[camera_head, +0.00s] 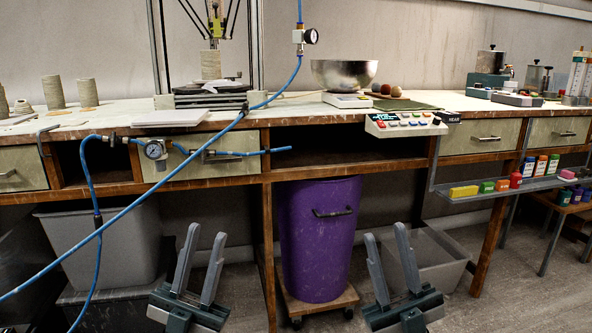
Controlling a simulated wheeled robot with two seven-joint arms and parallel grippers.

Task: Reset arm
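My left gripper (200,265) is at the bottom of the view, left of centre, in front of the workbench. Its two grey fingers point up and stand apart with nothing between them. My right gripper (391,267) is at the bottom, right of centre. Its fingers also point up, spread apart and empty. Both grippers are below the level of the bench top (292,110) and touch nothing that I can see.
A purple bin (318,240) on a wheeled wooden dolly stands under the bench between my grippers. Blue hoses (130,208) cross the left front of the bench. A metal bowl (344,74) sits on a scale. A shelf (500,189) with small coloured containers juts out at right.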

